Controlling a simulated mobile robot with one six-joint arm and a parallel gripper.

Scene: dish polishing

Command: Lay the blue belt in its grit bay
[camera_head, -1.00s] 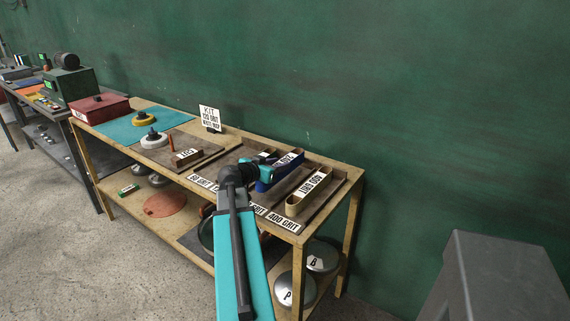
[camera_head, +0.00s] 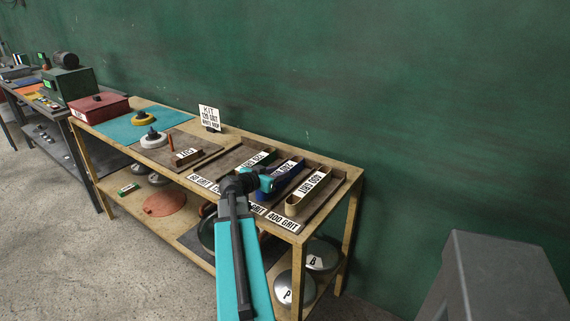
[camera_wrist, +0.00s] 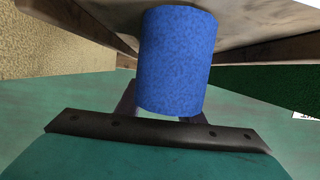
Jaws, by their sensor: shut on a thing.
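The blue belt (camera_head: 287,183) is a flattened loop with a white label on top. In the head view it is over the middle bay of the grit tray (camera_head: 325,206), roughly in line with the bay. I cannot tell whether it touches the bay floor. My gripper (camera_head: 268,182) is shut on its near end. In the wrist view the rounded blue end of the belt (camera_wrist: 178,60) is between the fingers, which are partly hidden behind it. The middle bay's grit label (camera_head: 257,208) is partly covered by my arm.
Bay dividers stand close on both sides. A kit card (camera_head: 209,117) stands at the back edge before the green wall.

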